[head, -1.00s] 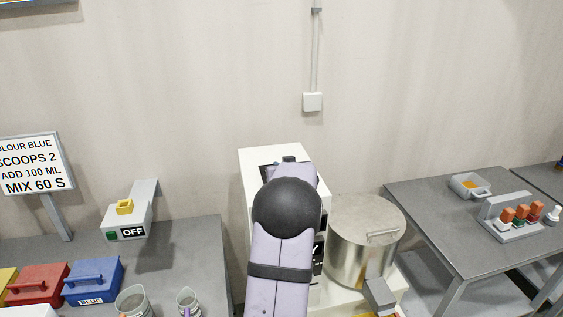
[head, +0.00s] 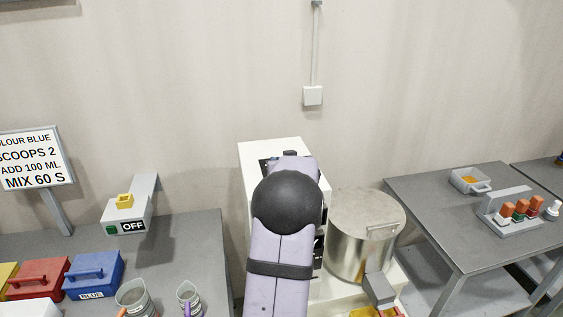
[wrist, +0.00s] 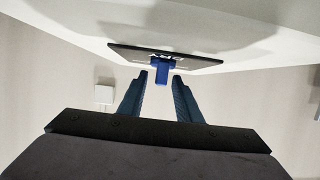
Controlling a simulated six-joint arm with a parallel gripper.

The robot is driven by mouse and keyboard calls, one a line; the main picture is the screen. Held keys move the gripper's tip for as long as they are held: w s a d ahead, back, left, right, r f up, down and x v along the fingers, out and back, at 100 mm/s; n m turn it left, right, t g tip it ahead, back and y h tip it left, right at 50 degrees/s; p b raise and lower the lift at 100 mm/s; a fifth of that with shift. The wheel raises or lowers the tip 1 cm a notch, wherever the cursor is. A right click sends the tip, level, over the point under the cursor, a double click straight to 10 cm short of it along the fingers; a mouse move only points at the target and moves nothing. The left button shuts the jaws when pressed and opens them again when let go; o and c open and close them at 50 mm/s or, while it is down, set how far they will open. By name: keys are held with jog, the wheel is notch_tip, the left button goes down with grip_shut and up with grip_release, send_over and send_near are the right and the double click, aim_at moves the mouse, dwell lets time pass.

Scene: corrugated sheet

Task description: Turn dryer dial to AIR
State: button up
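The dryer dial (wrist: 161,70) is a small blue knob on a black plate (wrist: 196,62) with partly visible white lettering, in the wrist view. I cannot read its setting. My gripper (wrist: 160,78) is open, its two dark blue fingers on either side of the dial in the picture. Whether they touch it I cannot tell. In the head view, the white cabinet (head: 256,150) with the dark plate stands in the middle, and my arm hides the dial and gripper there.
A steel drum (head: 350,250) stands right of the cabinet.

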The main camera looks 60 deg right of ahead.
jog(key=shift+b+v, duration=0.4)
jog(key=shift+v, duration=2.75)
jog(key=shift+f, duration=0.1)
